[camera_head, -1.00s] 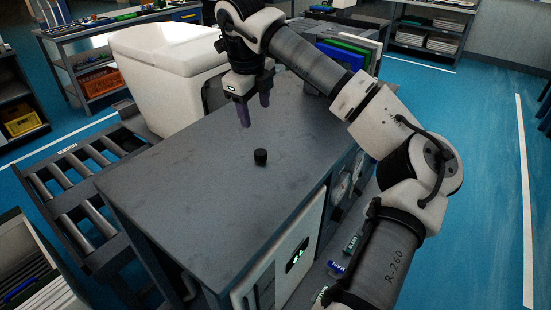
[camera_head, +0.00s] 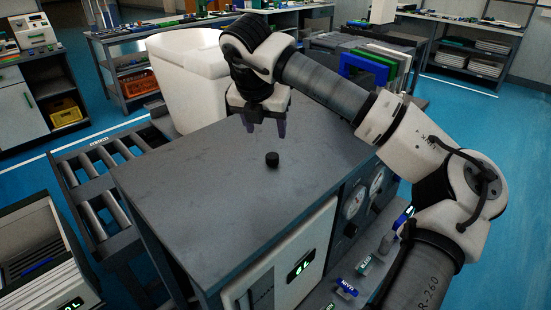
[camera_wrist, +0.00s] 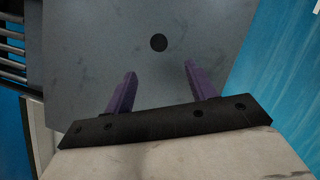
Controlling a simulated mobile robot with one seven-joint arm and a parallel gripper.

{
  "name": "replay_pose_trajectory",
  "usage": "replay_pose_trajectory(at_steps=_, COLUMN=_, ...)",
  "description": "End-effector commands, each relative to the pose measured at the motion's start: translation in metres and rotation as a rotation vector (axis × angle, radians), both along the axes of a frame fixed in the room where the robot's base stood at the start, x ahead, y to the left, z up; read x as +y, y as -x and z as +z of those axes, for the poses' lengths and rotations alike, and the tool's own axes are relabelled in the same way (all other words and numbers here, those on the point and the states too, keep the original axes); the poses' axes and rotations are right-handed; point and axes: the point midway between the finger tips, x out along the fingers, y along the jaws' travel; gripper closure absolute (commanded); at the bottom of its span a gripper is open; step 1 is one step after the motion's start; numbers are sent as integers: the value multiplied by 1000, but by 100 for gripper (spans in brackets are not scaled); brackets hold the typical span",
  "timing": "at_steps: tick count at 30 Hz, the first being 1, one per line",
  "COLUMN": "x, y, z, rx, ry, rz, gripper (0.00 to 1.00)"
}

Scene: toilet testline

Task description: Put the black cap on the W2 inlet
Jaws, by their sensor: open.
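The black cap (camera_head: 272,159) is a small black cylinder standing on the grey top of the test bench (camera_head: 205,215). In the wrist view the cap (camera_wrist: 159,42) shows as a dark disc on the bench top, ahead of the fingertips and roughly between their lines. My gripper (camera_head: 265,128) has two purple fingers spread apart, with nothing between them. It is above the bench, just behind the cap in the head view and apart from it. In the wrist view my gripper (camera_wrist: 160,68) is open and empty. I cannot make out the W2 inlet.
A white toilet tank (camera_head: 185,75) stands behind the bench. A roller conveyor (camera_head: 100,190) runs along its left side. Upright panels, blue, green and white (camera_head: 372,68), stand at the back right. Gauges (camera_head: 354,201) and labelled parts (camera_head: 343,288) are on the bench's right side. The bench top around the cap is clear.

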Motion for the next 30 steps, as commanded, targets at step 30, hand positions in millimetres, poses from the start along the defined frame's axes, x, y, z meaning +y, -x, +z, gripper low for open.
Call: replay_pose_trajectory(at_steps=30, x=-13, y=-47, z=-103, rx=1, ry=2, rz=1, gripper=44)
